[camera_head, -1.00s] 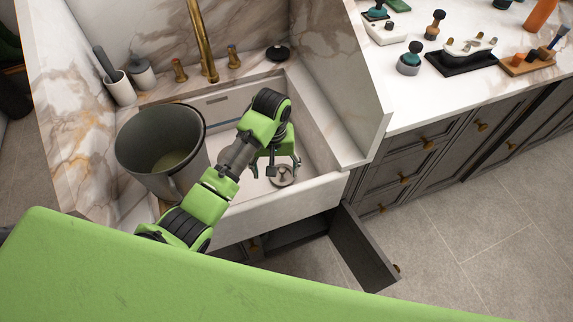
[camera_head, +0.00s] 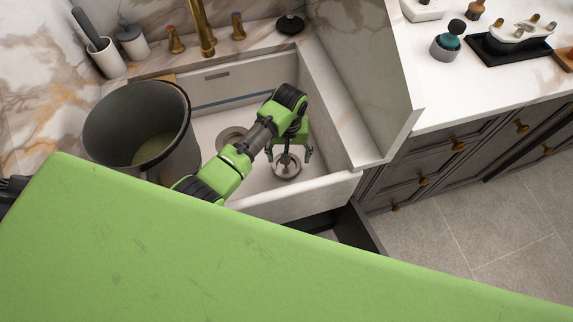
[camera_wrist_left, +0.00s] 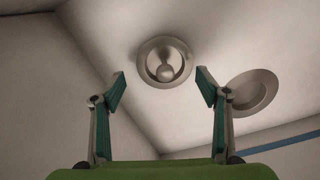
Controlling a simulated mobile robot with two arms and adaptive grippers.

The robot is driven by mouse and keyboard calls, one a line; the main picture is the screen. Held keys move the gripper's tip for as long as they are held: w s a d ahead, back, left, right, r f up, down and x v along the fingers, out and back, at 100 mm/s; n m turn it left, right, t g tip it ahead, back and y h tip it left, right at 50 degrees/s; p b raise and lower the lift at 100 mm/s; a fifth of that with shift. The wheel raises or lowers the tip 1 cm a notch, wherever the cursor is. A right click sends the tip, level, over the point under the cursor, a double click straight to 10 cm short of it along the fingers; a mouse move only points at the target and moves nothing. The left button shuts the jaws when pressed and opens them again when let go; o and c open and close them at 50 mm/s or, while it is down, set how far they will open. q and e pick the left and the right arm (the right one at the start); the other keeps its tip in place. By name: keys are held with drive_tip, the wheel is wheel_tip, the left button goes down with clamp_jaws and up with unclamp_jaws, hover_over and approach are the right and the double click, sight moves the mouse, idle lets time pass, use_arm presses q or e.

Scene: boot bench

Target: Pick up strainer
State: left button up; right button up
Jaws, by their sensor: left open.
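The strainer (camera_head: 287,168), a round metal disc with a raised centre knob, lies on the floor of the white sink (camera_head: 310,196) towards the front right. It also shows in the left wrist view (camera_wrist_left: 165,62), upper middle, with its knob upright. My left gripper (camera_head: 290,155) reaches into the sink, above the strainer, partly covering it. In the left wrist view my left gripper (camera_wrist_left: 162,85) is open, its fingers apart with nothing between them; the strainer appears just beyond the tips. My right gripper does not show.
The drain hole (camera_head: 231,137) is beside the strainer and shows in the wrist view (camera_wrist_left: 253,91). A large grey bucket (camera_head: 180,150) stands at the sink's left. A brass faucet (camera_head: 202,28) rises behind. The sink's right wall (camera_head: 325,125) is near my gripper.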

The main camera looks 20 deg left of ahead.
sight(285, 171)
use_arm(q)
drive_tip(key=shift+s+a+f, duration=0.1)
drive_tip(key=shift+a+f, duration=0.1)
drive_tip(key=shift+f, duration=0.5)
drive_tip(key=f, duration=0.3)
drive_tip(key=shift+a+f, duration=0.25)
drive_tip(key=shift+f, duration=0.05)
drive_tip(key=shift+f+b, duration=0.2)
drive_tip(key=shift+b, duration=0.1)
drive_tip(key=c, duration=0.7)
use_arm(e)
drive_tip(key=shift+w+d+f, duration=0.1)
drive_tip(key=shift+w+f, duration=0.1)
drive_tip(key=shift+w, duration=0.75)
